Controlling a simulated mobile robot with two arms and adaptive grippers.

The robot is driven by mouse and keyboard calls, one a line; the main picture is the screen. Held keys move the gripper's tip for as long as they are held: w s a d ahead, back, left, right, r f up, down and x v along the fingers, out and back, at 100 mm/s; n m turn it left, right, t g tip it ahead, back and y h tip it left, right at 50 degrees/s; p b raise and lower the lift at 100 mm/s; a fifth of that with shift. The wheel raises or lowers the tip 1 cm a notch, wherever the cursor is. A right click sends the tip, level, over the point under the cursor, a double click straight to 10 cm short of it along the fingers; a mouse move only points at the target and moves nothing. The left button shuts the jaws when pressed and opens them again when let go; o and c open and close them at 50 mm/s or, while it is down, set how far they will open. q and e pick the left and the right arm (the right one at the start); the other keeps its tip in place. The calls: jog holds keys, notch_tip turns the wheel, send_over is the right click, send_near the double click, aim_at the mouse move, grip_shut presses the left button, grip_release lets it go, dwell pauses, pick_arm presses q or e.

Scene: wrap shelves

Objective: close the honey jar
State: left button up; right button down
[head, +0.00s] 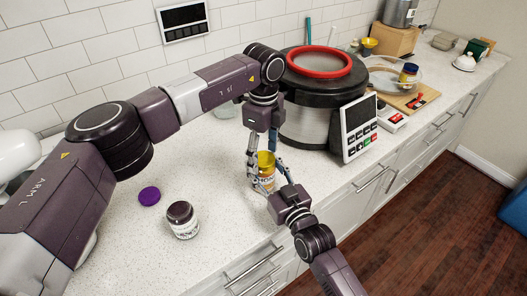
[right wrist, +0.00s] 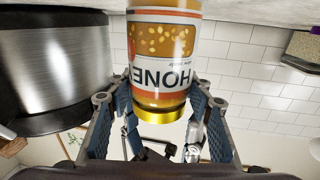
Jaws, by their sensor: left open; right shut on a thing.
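The honey jar (head: 267,180) stands near the counter's front edge, with an orange and white label. It also shows in the right wrist view (right wrist: 163,50), where it appears upside down. A gold lid (right wrist: 162,115) sits at its mouth; I cannot tell how tightly. My right gripper (head: 275,180) is shut on the jar, its fingers on either side of it in the right wrist view (right wrist: 160,100). My left gripper (head: 261,166) comes from above, open, with its fingers around the jar's top. Its fingers partly hide the jar.
A purple lid (head: 149,196) and a dark-lidded jar (head: 182,220) are on the counter at left. A large cooker (head: 305,125) with a red ring and a control panel (head: 359,127) stands close behind the grippers. The counter's front left is mostly clear.

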pick_arm(q)
jog(key=c, duration=1.2)
jog(key=m, duration=2.6)
jog(key=shift+m, duration=0.3)
jog(key=m, duration=0.4)
jog(key=shift+f, duration=0.1)
jog(key=o, duration=1.4)
jog(key=shift+c, duration=0.2)
